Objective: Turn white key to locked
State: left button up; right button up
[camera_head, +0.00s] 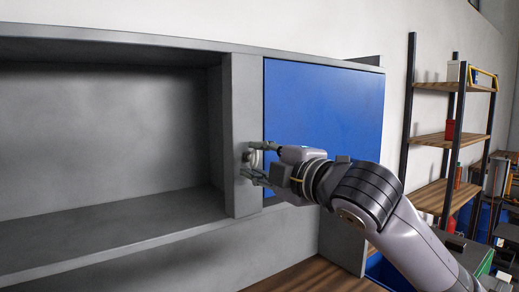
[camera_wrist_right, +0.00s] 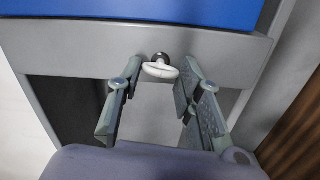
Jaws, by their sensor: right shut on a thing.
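The white key (camera_wrist_right: 160,70) has a ring-shaped handle and sits in a dark round lock on a grey panel (camera_wrist_right: 105,42). My right gripper (camera_wrist_right: 162,75) has one finger on each side of the key and is shut on it. In the head view the right gripper (camera_head: 248,160) reaches from the right to the grey upright (camera_head: 245,100) left of the blue door (camera_head: 325,105). The key there is mostly hidden by the fingers. The lock's markings cannot be made out. My left gripper is not in view.
An open grey compartment (camera_head: 105,130) lies left of the upright and looks empty. A shelf rack (camera_head: 450,138) with several items stands at the right. A brown wooden surface (camera_head: 315,277) is below the cabinet.

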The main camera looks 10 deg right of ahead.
jog(key=shift+n+p, duration=0.5)
jog(key=shift+n, duration=0.3)
jog(key=shift+f, duration=0.1)
jog(key=o, duration=1.2)
jog(key=shift+c, duration=0.2)
jog(key=v, duration=1.2)
